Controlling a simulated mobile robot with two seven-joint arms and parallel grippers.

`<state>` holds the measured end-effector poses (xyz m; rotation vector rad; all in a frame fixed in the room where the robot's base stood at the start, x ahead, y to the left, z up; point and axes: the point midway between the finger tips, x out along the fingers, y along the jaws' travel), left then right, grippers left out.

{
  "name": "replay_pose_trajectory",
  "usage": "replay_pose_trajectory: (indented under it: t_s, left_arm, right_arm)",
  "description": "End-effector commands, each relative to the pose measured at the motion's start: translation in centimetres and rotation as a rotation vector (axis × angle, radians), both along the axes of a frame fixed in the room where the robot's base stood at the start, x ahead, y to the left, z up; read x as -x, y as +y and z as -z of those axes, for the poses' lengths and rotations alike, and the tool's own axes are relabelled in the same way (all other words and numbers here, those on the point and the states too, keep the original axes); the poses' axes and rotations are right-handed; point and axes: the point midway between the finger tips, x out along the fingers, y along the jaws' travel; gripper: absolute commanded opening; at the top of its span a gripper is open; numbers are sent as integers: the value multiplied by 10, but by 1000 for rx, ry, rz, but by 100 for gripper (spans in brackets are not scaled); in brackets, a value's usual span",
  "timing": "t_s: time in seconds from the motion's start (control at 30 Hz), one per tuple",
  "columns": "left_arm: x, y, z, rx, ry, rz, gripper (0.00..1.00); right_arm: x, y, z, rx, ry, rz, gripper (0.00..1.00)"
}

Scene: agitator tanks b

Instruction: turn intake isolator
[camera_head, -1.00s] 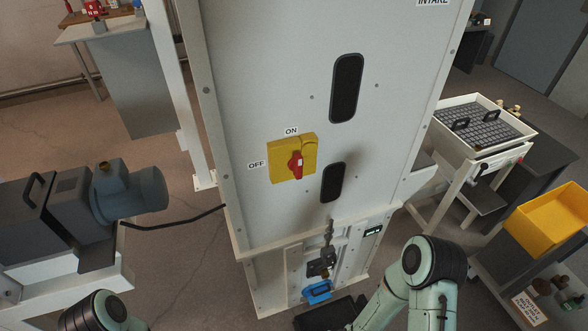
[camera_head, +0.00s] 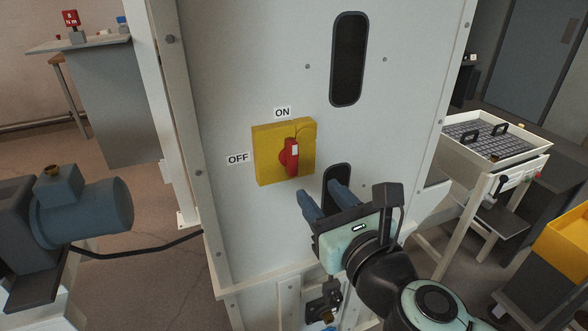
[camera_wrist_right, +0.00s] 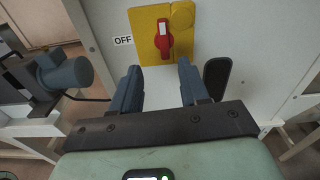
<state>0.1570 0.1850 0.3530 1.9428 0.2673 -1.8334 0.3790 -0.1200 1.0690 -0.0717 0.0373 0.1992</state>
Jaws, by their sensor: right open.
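The intake isolator is a yellow switch plate (camera_head: 267,155) with a red knob (camera_head: 289,157) on the pale cabinet panel. The knob stands upright, its white mark at the top, under the ON label (camera_head: 282,112); the OFF label (camera_head: 238,159) is on the left. My right gripper (camera_head: 325,196) is open and empty, below and to the right of the knob, apart from it. In the right wrist view, the red knob (camera_wrist_right: 163,40) lies beyond and between the two blue fingers (camera_wrist_right: 158,78). My left gripper is not in view.
Dark oval slots (camera_head: 348,60) are cut in the panel. A blue-grey motor (camera_head: 85,210) with a black cable stands at the left. A white tray stand (camera_head: 490,150) and a yellow bin (camera_head: 566,240) are at the right. The space before the switch is clear.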

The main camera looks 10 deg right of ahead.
Motion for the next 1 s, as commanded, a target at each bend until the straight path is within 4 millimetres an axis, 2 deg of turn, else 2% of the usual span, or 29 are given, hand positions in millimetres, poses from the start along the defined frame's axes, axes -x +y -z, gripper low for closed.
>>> replay_pose_trajectory:
  t_s: [0.13, 0.27, 0.7, 0.83, 1.0]
  left_arm:
    - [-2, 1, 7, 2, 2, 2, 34]
    - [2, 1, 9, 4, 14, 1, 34]
    - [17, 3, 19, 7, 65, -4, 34]
    - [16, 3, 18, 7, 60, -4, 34]
    - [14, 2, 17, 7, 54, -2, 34]
  right_arm:
    - [10, -8, -16, -76, -31, 5, 45]
    - [-1, -6, -17, -80, -30, 6, 45]
    - [-88, 11, -16, -76, -29, 7, 45]
    - [-106, 15, -17, -76, -29, 6, 45]
    - [-118, 16, -17, -75, -30, 7, 45]
